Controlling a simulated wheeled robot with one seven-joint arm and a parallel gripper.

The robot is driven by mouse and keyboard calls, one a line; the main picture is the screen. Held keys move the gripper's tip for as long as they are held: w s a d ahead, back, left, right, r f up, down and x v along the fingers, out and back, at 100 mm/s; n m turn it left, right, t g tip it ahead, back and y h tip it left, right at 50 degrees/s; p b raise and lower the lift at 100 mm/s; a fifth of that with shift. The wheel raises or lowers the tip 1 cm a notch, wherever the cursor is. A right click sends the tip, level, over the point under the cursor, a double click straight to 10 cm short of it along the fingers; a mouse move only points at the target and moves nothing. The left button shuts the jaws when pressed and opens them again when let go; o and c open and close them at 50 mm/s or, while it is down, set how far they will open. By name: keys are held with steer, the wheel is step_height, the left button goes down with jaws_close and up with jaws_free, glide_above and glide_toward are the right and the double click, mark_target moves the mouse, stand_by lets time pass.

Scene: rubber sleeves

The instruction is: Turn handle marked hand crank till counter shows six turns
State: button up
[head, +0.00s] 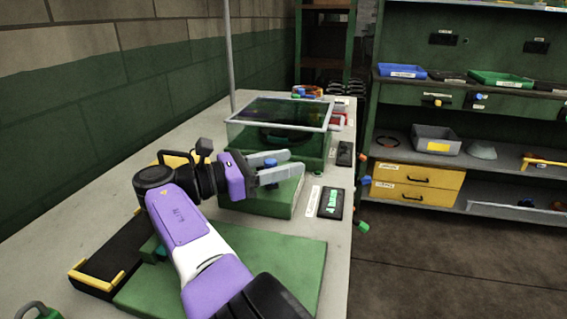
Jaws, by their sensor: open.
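My gripper (294,162) points right, its two pale fingers apart, over a green box (255,207) on the bench. A blue knob (270,162) shows between the fingers near the gripper's base; contact cannot be told. It may be the crank handle, but its mounting is hidden by the gripper and I read no "hand crank" marking. A black panel with a bright green display (331,203) lies right of the box, perhaps the counter; its figures are too small to read. A white label (313,201) lies between box and panel.
A glass-topped green case (280,113) stands behind the gripper. A green mat (290,262) and a black tray with yellow edges (88,274) lie nearer on the bench (165,137). A wall is at left. Shelves with yellow drawers (412,184) stand at right, across open floor.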

step_height(320, 180, up, 20)
steer(key=p, duration=0.5)
stand_by(2.5)
